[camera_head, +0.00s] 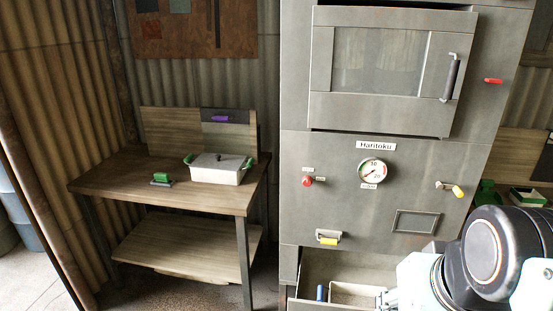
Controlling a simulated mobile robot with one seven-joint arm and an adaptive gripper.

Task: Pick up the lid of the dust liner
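A white box (214,177) with green side handles stands on the wooden bench at the left. A flat grey lid (219,162) with a small dark knob lies on top of it. It is the only clearly lidded container I see; no label tells whether it is the dust liner. A pale open-topped tray (354,293) sits in the pulled-out bottom drawer of the cabinet, cut off by the lower edge. My gripper (384,300) is only partly visible at the bottom, by the drawer's right side, far from the white box. Its fingers cannot be made out.
The tall grey cabinet (340,222) fills the middle, its bottom drawer (322,263) open, with a blue item (320,292) inside. A green-handled object (161,180) lies on the wooden bench (120,178). Another bench with green items (527,196) stands at the right.

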